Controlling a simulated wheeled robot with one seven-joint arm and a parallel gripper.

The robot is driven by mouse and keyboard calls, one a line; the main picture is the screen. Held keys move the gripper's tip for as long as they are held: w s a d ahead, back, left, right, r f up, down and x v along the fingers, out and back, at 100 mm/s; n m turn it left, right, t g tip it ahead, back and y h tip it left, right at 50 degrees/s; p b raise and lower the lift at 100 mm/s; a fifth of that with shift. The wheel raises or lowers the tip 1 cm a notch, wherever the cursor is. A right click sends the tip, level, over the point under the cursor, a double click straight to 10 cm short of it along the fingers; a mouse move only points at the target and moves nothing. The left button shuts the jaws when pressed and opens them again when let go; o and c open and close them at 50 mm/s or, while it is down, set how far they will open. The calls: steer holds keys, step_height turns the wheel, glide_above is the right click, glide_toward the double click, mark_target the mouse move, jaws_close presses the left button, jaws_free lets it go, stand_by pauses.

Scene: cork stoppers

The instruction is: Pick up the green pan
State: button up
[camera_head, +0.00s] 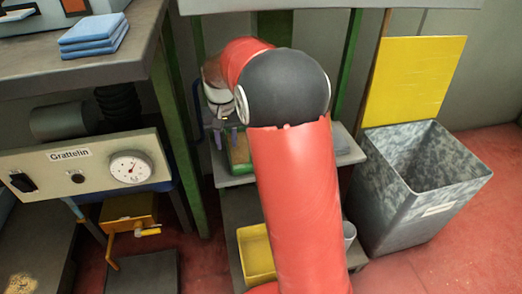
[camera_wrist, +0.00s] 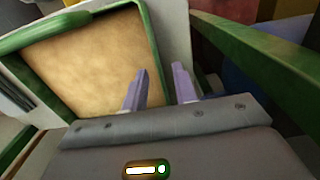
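The green pan (camera_wrist: 88,62) fills the upper left of the wrist view. It has a green rim and a tan, speckled inside. In the head view the pan (camera_head: 240,154) is partly hidden behind my arm, on the upper grey shelf. My gripper (camera_wrist: 160,70) is open, with two pale purple fingers apart. In the picture the left finger overlaps the pan's inside and the right finger lies outside its right rim, so the rim runs between them. I cannot tell how deep they reach or whether they touch it. My gripper (camera_head: 226,139) is small in the head view.
The grey shelf (camera_head: 347,147) has green posts. A yellow tray (camera_head: 256,254) sits on the level below. A grey bin (camera_head: 408,200) with a yellow board (camera_head: 415,80) stands at right. A workbench with blue cloths (camera_head: 94,35) and a gauge panel (camera_head: 85,168) is at left.

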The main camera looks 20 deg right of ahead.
mark_target(240, 159)
step_height(240, 159, down, 3)
steer(key=shift+s+f+b, duration=0.1)
steer(key=shift+f+b, duration=0.05)
steer(key=shift+b, duration=0.15)
jaws_close()
